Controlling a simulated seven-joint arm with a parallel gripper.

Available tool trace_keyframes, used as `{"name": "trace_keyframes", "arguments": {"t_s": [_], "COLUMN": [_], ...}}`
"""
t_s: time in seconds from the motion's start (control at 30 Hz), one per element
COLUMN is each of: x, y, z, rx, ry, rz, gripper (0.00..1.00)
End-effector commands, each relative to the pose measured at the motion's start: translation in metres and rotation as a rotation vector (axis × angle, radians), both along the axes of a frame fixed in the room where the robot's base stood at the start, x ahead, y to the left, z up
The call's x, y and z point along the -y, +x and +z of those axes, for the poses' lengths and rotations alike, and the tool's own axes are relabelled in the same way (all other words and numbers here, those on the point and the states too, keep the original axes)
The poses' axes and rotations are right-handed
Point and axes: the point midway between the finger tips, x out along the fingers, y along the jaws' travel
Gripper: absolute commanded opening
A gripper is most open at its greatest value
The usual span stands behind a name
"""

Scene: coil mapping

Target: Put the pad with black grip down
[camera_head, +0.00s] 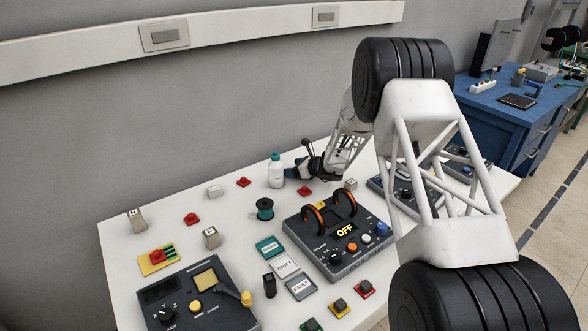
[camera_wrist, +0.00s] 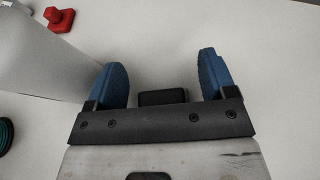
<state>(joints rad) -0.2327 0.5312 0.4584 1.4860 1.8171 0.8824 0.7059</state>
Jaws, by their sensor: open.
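My gripper (camera_head: 291,172) is low over the back of the white table, just right of the white bottle. In the wrist view its two blue fingers (camera_wrist: 163,76) stand wide apart. A small black block (camera_wrist: 163,97) shows between them, close to the gripper's bar; I cannot tell whether it is the pad's grip, and no pad base shows under it. At the front of the table in the head view, several pads carry black grips: a red one (camera_head: 366,289), a yellow one (camera_head: 340,307) and a green one (camera_head: 312,325).
A white bottle (camera_head: 276,172) with a teal cap stands close beside the gripper; it also fills the wrist view's left (camera_wrist: 40,55). A teal spool (camera_head: 265,209), red pieces (camera_head: 244,181) and a console reading OFF (camera_head: 340,232) are nearby. Bare table (camera_wrist: 260,60) lies right of the fingers.

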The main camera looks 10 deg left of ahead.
Motion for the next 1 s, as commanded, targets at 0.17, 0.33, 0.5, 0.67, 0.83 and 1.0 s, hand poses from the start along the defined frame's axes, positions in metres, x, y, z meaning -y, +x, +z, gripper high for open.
{"name": "trace_keyframes", "arguments": {"t_s": [0.17, 0.33, 0.5, 0.67, 0.83, 1.0], "x": [0.006, 0.020, 0.040, 0.061, 0.082, 0.096], "y": [-0.002, -0.007, -0.016, -0.024, -0.033, -0.040], "z": [0.005, 0.011, 0.020, 0.031, 0.039, 0.045], "rx": [0.001, 0.001, 0.001, 0.002, 0.001, 0.000], "ry": [0.001, 0.001, 0.000, 0.000, 0.000, 0.000], "rz": [-0.001, -0.002, -0.002, -0.001, -0.002, 0.000], "gripper": [0.77, 0.77, 0.77, 0.77, 0.77, 0.77]}}
